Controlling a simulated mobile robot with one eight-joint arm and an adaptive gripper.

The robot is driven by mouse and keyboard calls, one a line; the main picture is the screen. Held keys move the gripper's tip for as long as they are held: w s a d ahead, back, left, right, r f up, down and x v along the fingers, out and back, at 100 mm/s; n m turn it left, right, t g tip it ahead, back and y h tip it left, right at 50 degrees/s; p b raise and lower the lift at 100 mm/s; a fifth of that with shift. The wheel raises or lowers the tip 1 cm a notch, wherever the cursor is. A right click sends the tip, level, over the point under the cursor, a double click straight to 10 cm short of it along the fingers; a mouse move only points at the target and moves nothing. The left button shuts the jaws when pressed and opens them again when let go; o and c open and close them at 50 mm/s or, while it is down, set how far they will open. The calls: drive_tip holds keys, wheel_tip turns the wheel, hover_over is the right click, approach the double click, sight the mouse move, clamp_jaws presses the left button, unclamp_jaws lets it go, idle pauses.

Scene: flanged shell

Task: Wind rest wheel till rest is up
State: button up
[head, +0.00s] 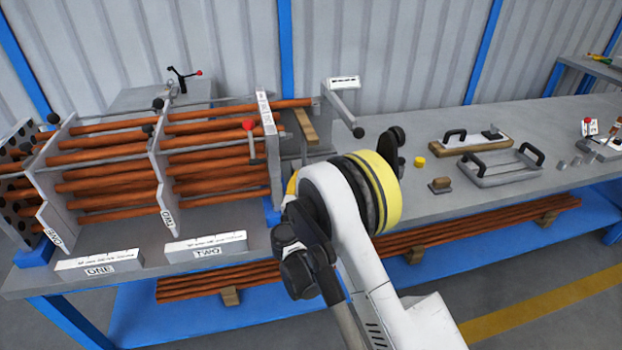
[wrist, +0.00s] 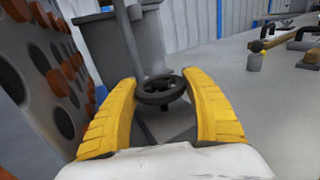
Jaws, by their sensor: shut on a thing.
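A dark handwheel (wrist: 160,99) shows in the wrist view, with a grey post (wrist: 134,40) rising behind it. My gripper (wrist: 160,83) has its two yellow fingers on either side of the wheel and is shut on its rim. In the head view my own arm hides the wheel and most of the gripper. A wooden strip (head: 306,125) lies beside the right end plate of the tube stack; I cannot tell whether it is the rest or how high the rest stands.
A plate with tube ends (wrist: 40,65) stands close on the left in the wrist view. Copper tubes (head: 110,170) run through upright plates. A crank handle (head: 345,115) juts out above my arm. Handled trays (head: 500,165) and a yellow cap (head: 419,161) lie on the bench to the right.

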drive_tip(key=shift+a+r, duration=0.1)
drive_tip(key=shift+r, duration=0.05)
idle(0.3)
drive_tip(key=o, duration=1.2)
wheel_tip(320, 180, up, 10)
